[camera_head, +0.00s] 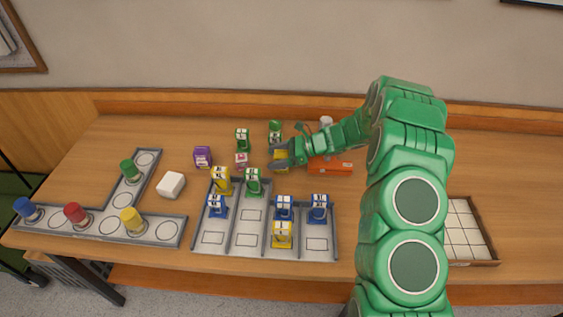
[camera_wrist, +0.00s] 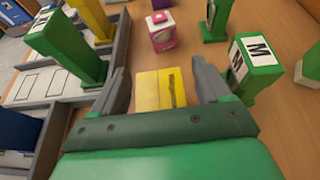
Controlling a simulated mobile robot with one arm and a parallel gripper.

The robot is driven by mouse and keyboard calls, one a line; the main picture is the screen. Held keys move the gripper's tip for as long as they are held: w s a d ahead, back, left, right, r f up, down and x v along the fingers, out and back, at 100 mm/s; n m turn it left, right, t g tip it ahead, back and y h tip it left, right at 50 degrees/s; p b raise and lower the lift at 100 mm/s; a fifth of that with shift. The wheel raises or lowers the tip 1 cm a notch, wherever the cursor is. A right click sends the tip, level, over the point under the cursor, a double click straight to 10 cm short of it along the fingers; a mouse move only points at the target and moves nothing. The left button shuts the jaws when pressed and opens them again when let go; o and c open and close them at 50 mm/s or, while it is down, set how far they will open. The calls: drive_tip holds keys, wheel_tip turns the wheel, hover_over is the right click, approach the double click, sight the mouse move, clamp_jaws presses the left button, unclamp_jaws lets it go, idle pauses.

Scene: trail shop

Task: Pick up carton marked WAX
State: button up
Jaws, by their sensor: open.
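A yellow carton (camera_wrist: 148,90) lies between the two open fingers of my gripper (camera_wrist: 160,82) in the wrist view, with a dark mark on its top. I cannot read whether it says WAX. In the head view the yellow carton (camera_head: 281,161) is mostly hidden by my gripper (camera_head: 284,156), which is low over the table. A small pink carton (camera_wrist: 163,32) stands just beyond the fingers; it also shows in the head view (camera_head: 241,160). A purple carton (camera_head: 202,157) stands farther left. No label reads clearly as WAX.
Green lettered blocks (camera_wrist: 257,65) stand close to the right of the fingers, another (camera_wrist: 65,45) to the left. A grey slotted tray (camera_head: 230,243) holds several blocks. An orange object (camera_head: 330,167) is right of my gripper. A white box (camera_head: 171,185) stands left.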

drive_tip(key=shift+c, duration=0.4)
drive_tip(key=c, duration=1)
drive_tip(key=shift+r, duration=0.15)
drive_tip(key=shift+c, duration=0.2)
drive_tip(key=shift+r, duration=0.2)
wheel_tip(320, 180, up, 3)
drive_tip(key=shift+s+r, duration=0.1)
drive_tip(key=shift+s, duration=0.05)
drive_tip(key=s+d+r, duration=0.4)
drive_tip(key=s+r, duration=0.5)
drive_tip(key=s, duration=0.4)
drive_tip(key=shift+d, duration=0.15)
